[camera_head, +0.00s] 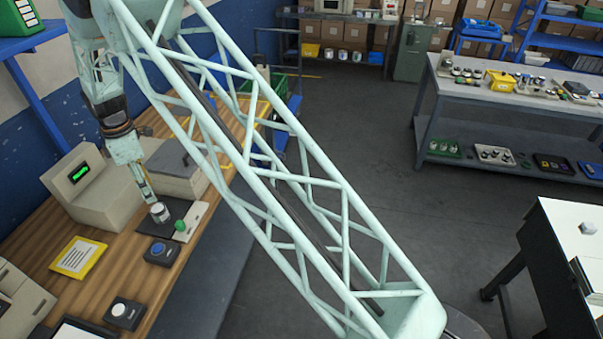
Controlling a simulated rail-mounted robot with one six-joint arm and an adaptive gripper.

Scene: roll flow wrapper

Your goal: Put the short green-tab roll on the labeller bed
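My gripper (152,201) hangs from my lattice arm and points down over the left bench. A short pale grey roll (160,213) stands upright just under the fingertips. It is on the dark flat bed (176,206) in front of a beige machine with a green-lit display (80,173), which looks like the labeller. The fingertips meet or overlap the top of the roll in this view. I cannot tell whether they touch it or are closed on it. No green tab can be made out on the roll at this size.
A green knob (180,226) on a pale strip stands beside the bed. A blue-button box (158,250), a yellow-framed sheet (76,257) and a white-button box (122,312) lie nearer. A grey bench (520,95) with small parts stands far right. Floor between is clear.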

